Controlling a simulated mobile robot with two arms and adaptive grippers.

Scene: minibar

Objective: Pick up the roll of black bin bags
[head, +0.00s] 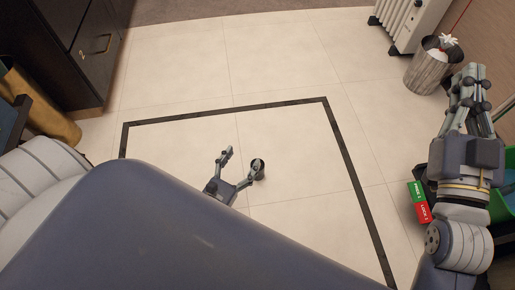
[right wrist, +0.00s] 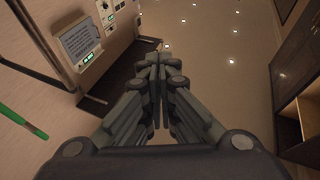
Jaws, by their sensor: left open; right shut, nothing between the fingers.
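The roll of black bin bags (head: 258,163) is a small dark cylinder on the tiled floor in the head view, inside a black border line. My left gripper (head: 240,163) is low near the floor with its fingers spread. Its right finger is at the roll and overlaps it in the picture; I cannot tell whether they touch. The roll is not clasped. My right gripper (head: 469,84) is raised at the right of the head view, shut and empty; its closed fingers also show in the right wrist view (right wrist: 156,75).
A waste bin (head: 432,68) with white crumpled contents and a white radiator (head: 408,22) stand at the upper right. A green container (head: 501,207) and a red and green box (head: 419,201) are below my right arm. A dark cabinet (head: 75,55) stands upper left. The middle floor is clear.

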